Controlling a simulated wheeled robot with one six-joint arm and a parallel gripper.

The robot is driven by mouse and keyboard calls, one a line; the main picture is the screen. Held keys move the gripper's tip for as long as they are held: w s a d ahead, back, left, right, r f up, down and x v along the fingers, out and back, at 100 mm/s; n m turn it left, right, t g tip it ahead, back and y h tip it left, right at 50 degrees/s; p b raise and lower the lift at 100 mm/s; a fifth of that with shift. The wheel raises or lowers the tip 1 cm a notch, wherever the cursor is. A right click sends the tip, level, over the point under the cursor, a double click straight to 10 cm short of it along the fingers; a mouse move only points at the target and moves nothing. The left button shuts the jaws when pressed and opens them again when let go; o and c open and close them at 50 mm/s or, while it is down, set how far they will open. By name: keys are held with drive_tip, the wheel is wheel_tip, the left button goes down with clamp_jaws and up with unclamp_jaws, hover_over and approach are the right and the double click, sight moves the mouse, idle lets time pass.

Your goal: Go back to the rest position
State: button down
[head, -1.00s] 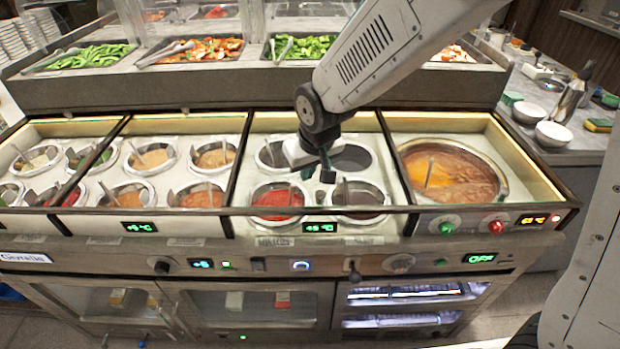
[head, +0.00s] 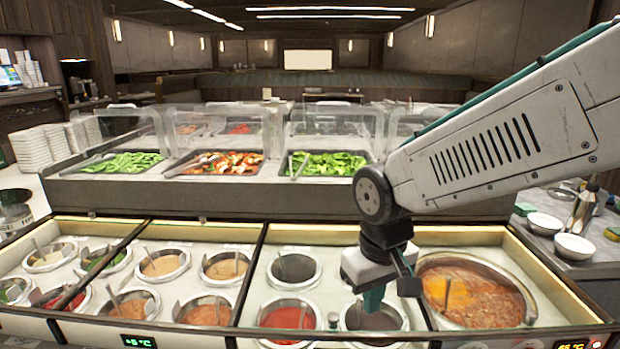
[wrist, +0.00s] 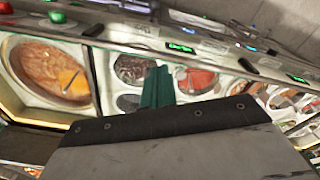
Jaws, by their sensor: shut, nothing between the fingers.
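My gripper (head: 374,298) hangs from my arm over the sauce counter, at the front of the third section, above a round well with dark sauce (head: 374,318). Its green fingers are shut and empty. In the wrist view, the green fingers (wrist: 157,88) point out past the dark edge of the gripper body, with the wells beyond them. The large pot of orange-brown soup (head: 470,297) is to the right of my gripper, and it also shows at the left of the wrist view (wrist: 55,68). The gripper partly hides the dark well.
A red sauce well (head: 289,320) and a dark well (head: 295,268) lie left of my gripper. Trays of green vegetables (head: 328,162) stand behind, under clear guards. White bowls (head: 573,247) sit on the right counter. The air above the wells is open.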

drive_tip(key=s+d+r+m, duration=0.2)
drive_tip(key=s+d+r, duration=0.1)
drive_tip(key=s+d, duration=0.4)
drive_tip(key=s+d+r+m, duration=0.2)
drive_tip(key=s+d+r, duration=0.1)
drive_tip(key=s+d, duration=0.5)
drive_tip(key=shift+s+d+r+m+t, duration=0.3)
drive_tip(key=shift+d+r+m, duration=0.05)
drive_tip(key=shift+d+m, duration=0.1)
idle(3.0)
